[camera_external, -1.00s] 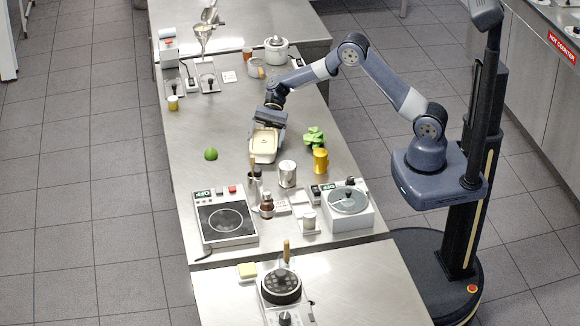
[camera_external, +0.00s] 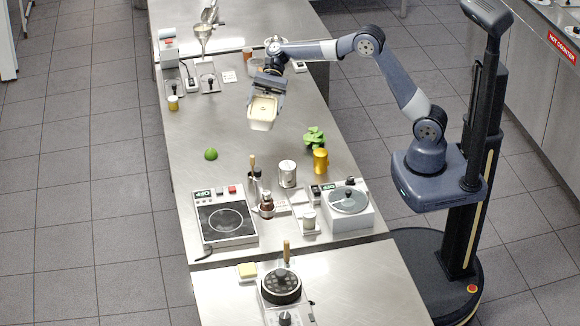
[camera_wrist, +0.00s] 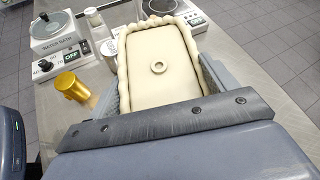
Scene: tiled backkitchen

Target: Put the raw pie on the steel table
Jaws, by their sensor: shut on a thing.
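The raw pie (camera_external: 263,108) is a pale, rectangular pie with a crimped rim and a small ring in the middle of its top. It also fills the upper middle of the wrist view (camera_wrist: 160,65). My gripper (camera_external: 265,96) is shut on the pie, with a finger along each long side, and holds it above the steel table (camera_external: 215,125). The pie is somewhat tilted in the external view. The pie's underside is hidden.
A green lime (camera_external: 211,154), green leaves (camera_external: 314,137), a yellow cup (camera_external: 320,160) and a metal can (camera_external: 287,173) stand on the table. A hot plate (camera_external: 224,218) and a water bath (camera_external: 348,203) are at its near end.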

